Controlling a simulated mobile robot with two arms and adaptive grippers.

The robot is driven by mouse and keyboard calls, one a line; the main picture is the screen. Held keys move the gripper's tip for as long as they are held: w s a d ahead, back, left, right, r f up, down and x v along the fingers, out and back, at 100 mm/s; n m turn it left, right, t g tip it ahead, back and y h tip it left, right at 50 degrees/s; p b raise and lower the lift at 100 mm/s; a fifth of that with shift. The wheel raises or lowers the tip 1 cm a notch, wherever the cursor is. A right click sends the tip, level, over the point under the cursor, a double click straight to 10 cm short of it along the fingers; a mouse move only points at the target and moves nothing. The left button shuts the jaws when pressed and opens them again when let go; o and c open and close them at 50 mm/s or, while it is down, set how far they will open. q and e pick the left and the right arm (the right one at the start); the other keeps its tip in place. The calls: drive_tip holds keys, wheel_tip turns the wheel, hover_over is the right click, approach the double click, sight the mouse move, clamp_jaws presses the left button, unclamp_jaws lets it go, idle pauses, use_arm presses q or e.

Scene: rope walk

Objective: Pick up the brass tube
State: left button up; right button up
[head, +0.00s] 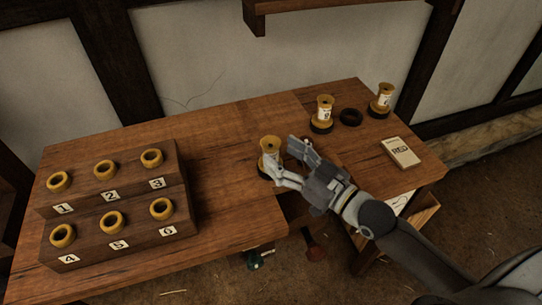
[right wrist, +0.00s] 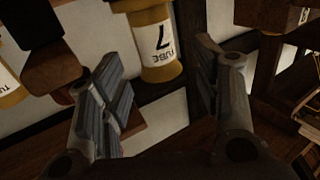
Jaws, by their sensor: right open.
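A brass tube (head: 269,145) with a pale label stands upright in a dark round base on the wooden table, left of two similar brass tubes (head: 325,108) (head: 384,96). My right gripper (head: 288,160) is open beside the leftmost tube, and its near finger hides part of that tube's lower end. In the right wrist view, a brass tube labelled "TUBE 7" (right wrist: 157,45) appears upside down in the gap between the open fingers (right wrist: 160,85), with no visible grip on it. Part of another tube (right wrist: 8,80) shows at the left edge. My left gripper is not in view.
A two-step wooden rack (head: 136,200) with brass-rimmed holes numbered 1 to 6 stands at the left. A "RED" card box (head: 401,152) lies at the right. The table between rack and gripper is clear.

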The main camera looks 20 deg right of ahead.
sight(277, 152)
drive_tip(key=b+x, duration=0.1)
drive_tip(key=x, duration=0.2)
drive_tip(key=shift+w+f, duration=0.2)
drive_tip(key=shift+w, duration=0.05)
drive_tip(key=shift+w+a, duration=0.25)
drive_tip(key=shift+w, duration=0.25)
drive_tip(key=c, duration=1.1)
drive_tip(key=shift+r, duration=0.1)
